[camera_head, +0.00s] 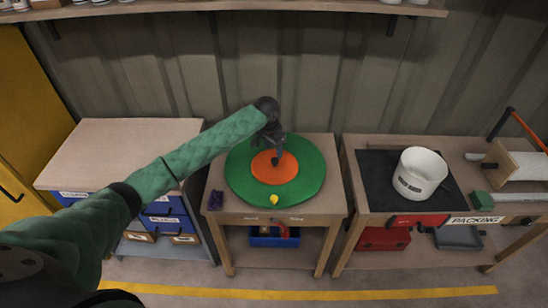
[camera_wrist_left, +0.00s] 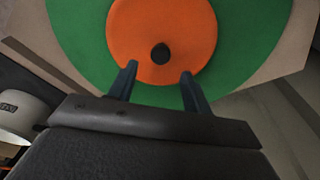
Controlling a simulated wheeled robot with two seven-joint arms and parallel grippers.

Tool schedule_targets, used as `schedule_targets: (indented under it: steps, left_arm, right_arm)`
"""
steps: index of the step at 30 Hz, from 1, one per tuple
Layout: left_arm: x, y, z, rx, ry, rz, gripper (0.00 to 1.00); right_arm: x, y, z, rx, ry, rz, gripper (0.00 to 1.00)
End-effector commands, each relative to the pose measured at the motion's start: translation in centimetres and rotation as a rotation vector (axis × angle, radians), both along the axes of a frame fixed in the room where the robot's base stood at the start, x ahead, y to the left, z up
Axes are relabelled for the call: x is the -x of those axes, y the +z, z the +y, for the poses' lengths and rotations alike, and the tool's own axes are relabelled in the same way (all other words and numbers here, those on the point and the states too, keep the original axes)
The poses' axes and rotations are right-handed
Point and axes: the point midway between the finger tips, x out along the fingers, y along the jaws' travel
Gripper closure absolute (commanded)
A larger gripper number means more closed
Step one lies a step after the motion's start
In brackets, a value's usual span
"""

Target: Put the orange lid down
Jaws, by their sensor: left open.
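The orange lid (camera_head: 268,168) lies flat on a round green disc (camera_head: 306,187) on the middle wooden table. In the left wrist view the lid (camera_wrist_left: 185,28) shows a dark round knob (camera_wrist_left: 160,54) at its middle, and the green disc (camera_wrist_left: 85,40) surrounds it. My left gripper (camera_head: 277,158) is over the lid, close to its knob. Its two fingers (camera_wrist_left: 158,82) are apart, with nothing held between them; the knob appears just beyond the fingertips. I cannot tell how much height separates the fingers from the lid. My right gripper is in neither view.
A small yellow object (camera_head: 274,199) sits at the disc's front edge, and a purple item (camera_head: 216,200) at the table's left front. A white pot (camera_head: 420,174) stands on the right bench's black mat (camera_head: 376,185). A drawer cabinet (camera_head: 115,150) with a clear top stands left.

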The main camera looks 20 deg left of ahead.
Motion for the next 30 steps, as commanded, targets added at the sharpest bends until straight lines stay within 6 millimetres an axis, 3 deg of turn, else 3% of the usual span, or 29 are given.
schedule_targets:
  steps: [6,12,30]
  left_arm:
    - [0.5,3.8,0.3,-0.001,-0.001,-0.003,0.51]
    - [0.8,5.8,0.4,-0.001,0.000,0.000,0.51]
    - [0.9,6.5,0.5,0.000,0.000,0.001,0.51]
  right_arm:
    - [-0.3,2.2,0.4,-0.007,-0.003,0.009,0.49]
    - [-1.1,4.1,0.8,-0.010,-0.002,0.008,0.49]
    - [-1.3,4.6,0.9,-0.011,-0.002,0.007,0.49]
